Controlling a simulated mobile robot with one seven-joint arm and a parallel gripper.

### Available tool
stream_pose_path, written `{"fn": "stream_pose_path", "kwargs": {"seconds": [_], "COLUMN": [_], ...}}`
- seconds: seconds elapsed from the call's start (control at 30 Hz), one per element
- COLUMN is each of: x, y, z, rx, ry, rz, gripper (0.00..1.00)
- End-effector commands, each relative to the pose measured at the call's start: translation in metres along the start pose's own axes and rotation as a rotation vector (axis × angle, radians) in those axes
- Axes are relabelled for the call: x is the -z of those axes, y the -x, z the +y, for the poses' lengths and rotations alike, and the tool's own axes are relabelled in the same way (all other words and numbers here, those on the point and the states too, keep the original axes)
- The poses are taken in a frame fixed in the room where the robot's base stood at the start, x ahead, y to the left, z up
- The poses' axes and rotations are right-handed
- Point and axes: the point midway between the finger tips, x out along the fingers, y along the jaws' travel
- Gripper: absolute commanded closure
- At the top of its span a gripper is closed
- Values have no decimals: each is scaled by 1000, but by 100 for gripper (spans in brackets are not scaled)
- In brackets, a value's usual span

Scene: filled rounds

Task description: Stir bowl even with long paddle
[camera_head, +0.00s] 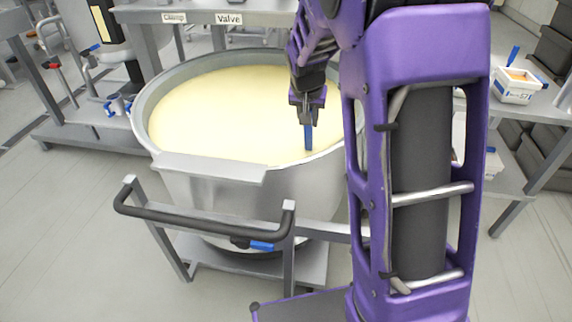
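A large steel bowl (215,172) on a wheeled stand holds a smooth pale yellow mixture (225,110). My gripper (308,118) is over the right part of the bowl, inside the rim, pointing down. It is shut on a blue handle (308,137), which I take to be the paddle. The handle's lower end goes down to the mixture near the front right rim. The rest of the paddle is hidden, and I cannot tell how deep it reaches.
The stand's black push handle (205,222) sticks out in front. A bench with labels "Clamp" and "Valve" (229,19) is behind the bowl. A rack with blue and red handled valves (115,105) stands left. A right-hand table holds a small white box (514,88). Floor is clear at front left.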

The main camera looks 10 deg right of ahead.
Motion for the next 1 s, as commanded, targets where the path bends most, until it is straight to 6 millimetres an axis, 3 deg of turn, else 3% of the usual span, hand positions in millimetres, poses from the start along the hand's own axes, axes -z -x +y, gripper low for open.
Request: {"fn": "stream_pose_path", "kwargs": {"seconds": [0.17,0.73,1.0], "x": [4,60,56], "y": [0,-26,-27], "z": [1,-79,-98], "rx": [2,1,3], "ry": [2,1,4], "rz": [2,2,2], "gripper": [100,100,100]}}
